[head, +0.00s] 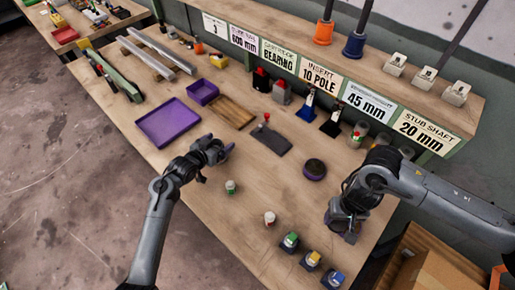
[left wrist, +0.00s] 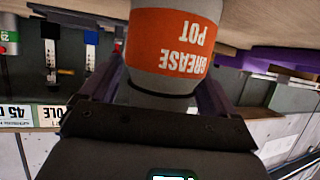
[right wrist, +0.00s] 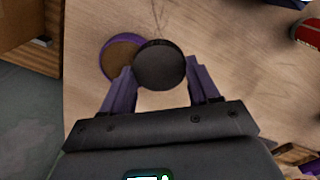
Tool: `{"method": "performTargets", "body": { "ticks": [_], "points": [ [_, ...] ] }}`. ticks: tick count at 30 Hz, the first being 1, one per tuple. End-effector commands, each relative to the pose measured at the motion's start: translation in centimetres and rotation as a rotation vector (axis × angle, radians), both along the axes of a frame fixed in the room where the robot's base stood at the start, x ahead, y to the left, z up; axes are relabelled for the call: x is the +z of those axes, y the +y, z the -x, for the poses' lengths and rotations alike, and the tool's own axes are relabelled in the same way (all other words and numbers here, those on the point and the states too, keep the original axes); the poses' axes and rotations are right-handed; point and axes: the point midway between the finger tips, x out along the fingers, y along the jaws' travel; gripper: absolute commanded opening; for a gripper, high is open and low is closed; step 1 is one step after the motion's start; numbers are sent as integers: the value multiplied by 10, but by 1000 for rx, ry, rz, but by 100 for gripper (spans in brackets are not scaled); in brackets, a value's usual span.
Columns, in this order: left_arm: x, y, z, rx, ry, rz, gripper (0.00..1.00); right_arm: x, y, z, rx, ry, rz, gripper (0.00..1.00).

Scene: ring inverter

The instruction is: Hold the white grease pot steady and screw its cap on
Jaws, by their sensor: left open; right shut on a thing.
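The white grease pot (left wrist: 178,88) with its orange label fills the middle of the left wrist view, which is upside down. It stands between the spread purple fingers of my open left gripper (left wrist: 155,98); its base is out of frame. In the head view my left gripper (head: 229,150) is low over the middle of the table, and I cannot make out the pot there. My right gripper (right wrist: 160,72) is shut on a round dark cap (right wrist: 160,64) at its fingertips. In the head view my right gripper (head: 346,232) is above the table's right part.
A purple-rimmed round holder (right wrist: 112,50) lies beyond the cap. A purple tray (head: 168,122) lies left; a labelled shelf (head: 321,73) runs along the back.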

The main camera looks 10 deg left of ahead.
Motion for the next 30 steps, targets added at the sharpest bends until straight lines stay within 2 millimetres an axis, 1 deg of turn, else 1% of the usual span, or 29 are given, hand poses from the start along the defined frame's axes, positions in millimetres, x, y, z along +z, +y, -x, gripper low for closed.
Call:
{"method": "performTargets", "body": {
  "ticks": [7, 8, 9, 20, 21, 30],
  "points": [
    [0, 0, 0, 0, 0, 0, 90, 0, 0, 0, 0, 0, 0, 33],
    [0, 0, 0, 0, 0, 0, 88, 0, 0, 0, 0, 0, 0, 33],
    [0, 0, 0, 0, 0, 0, 82, 0, 0, 0, 0, 0, 0, 33],
    [1, 0, 0, 1, -1, -1, 27, 0, 0, 0, 0, 0, 0, 33],
    [1, 0, 0, 1, -1, -1, 25, 0, 0, 0, 0, 0, 0, 33],
    [4, 0, 0, 1, -2, 0, 25, 1, 0, 0, 0, 0, 0, 33]
  ]
}}
